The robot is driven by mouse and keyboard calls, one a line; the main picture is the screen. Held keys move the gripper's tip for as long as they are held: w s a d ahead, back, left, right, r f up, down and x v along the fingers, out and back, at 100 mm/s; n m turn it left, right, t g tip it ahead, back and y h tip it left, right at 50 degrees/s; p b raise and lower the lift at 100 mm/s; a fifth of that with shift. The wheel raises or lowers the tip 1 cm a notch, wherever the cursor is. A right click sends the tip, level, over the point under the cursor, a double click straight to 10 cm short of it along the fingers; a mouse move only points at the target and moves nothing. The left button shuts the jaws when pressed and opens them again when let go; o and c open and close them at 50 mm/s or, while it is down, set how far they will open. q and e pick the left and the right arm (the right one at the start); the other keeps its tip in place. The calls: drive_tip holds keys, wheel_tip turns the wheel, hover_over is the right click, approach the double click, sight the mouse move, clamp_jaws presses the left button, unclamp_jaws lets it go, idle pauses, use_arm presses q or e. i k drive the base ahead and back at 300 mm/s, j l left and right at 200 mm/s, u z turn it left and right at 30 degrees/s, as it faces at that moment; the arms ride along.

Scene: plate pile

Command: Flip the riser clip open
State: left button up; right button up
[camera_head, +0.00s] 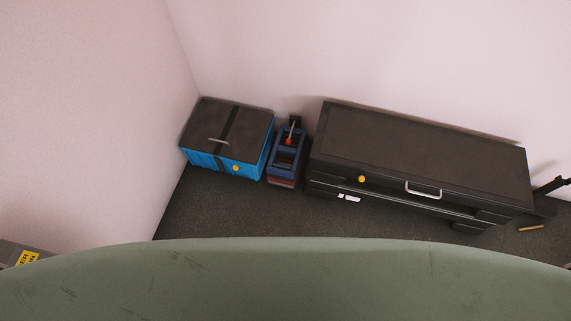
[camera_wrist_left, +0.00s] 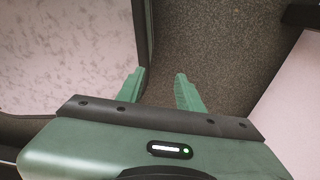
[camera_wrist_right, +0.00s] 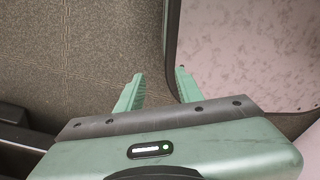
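I cannot pick out a riser clip for certain in any view. A navy blue frame (camera_head: 279,158) with a small red part (camera_head: 289,139) and a dark upright part stands by the back wall in the head view; details are too small to tell. My left gripper (camera_wrist_left: 160,75) shows in the left wrist view, its green fingers apart with nothing between them, over dark floor. My right gripper (camera_wrist_right: 160,73) shows in the right wrist view, also open and empty. Neither gripper is seen near the navy frame.
A blue crate (camera_head: 205,160) with a dark lid and strap stands left of the navy frame. A long dark cabinet (camera_head: 420,150) with a silver handle (camera_head: 423,190) stands to its right. Dark carpet (camera_head: 230,215) in front is mostly free. Pale speckled surfaces border both wrist views.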

sight(288, 142)
drive_tip(key=k+l+u, duration=0.15)
drive_tip(key=l, duration=0.25)
drive_tip(key=k+l+u, duration=0.35)
drive_tip(key=k+l, duration=0.2)
drive_tip(key=l, duration=0.2)
drive_tip(key=i+l, duration=0.1)
drive_tip(key=i, duration=0.65)
drive_tip(key=i+l, duration=0.1)
drive_tip(key=i, duration=0.65)
